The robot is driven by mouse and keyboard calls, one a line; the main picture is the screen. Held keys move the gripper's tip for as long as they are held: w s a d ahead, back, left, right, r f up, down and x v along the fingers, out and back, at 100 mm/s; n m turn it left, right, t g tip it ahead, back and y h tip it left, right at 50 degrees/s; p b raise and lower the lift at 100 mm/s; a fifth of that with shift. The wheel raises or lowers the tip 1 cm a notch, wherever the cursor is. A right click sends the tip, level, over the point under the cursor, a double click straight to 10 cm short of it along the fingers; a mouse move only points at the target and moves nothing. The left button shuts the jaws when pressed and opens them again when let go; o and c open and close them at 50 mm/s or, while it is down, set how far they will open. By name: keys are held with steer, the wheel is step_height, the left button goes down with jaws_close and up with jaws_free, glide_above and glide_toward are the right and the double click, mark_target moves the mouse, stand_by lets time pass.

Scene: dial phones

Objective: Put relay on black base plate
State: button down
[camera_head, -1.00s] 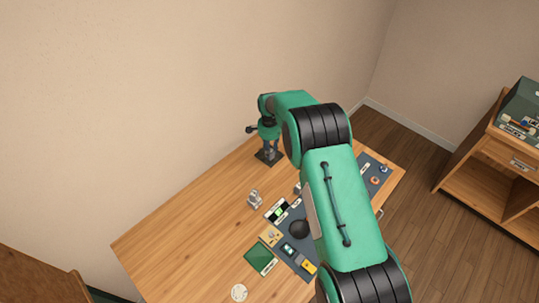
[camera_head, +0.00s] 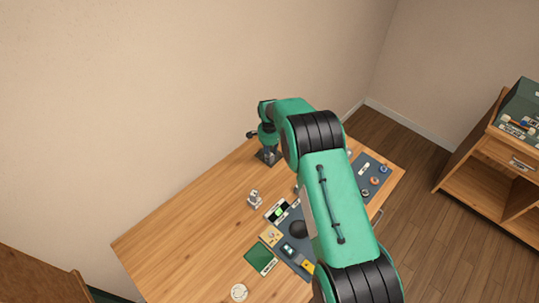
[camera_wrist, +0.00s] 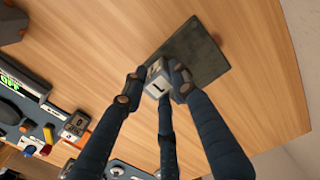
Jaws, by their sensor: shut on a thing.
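My gripper (camera_wrist: 158,82) is shut on the relay, a small grey-white block (camera_wrist: 153,90) with a dark mark on its pale face. Its fingers press the block from the sides. The black base plate (camera_wrist: 205,52) is a flat dark square on the wooden table, just beyond the relay in the wrist view, and partly hidden by the fingers and relay. In the head view my gripper (camera_head: 269,150) is over the black base plate (camera_head: 266,158) near the table's back edge. The relay cannot be made out there. Whether it touches the plate cannot be told.
A grey-blue mat (camera_head: 372,182) with small parts lies on the right. A green card (camera_head: 261,258), a small metallic object (camera_head: 255,198) and a round white item (camera_head: 239,292) lie on the table. A wall stands behind. Bare wood surrounds the plate.

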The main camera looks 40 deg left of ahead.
steer(key=shift+f, duration=0.1)
steer(key=c, duration=1.4)
jaws_free()
steer(key=shift+o, duration=0.2)
step_height(320, 180, up, 12)
steer(key=shift+b, duration=0.3)
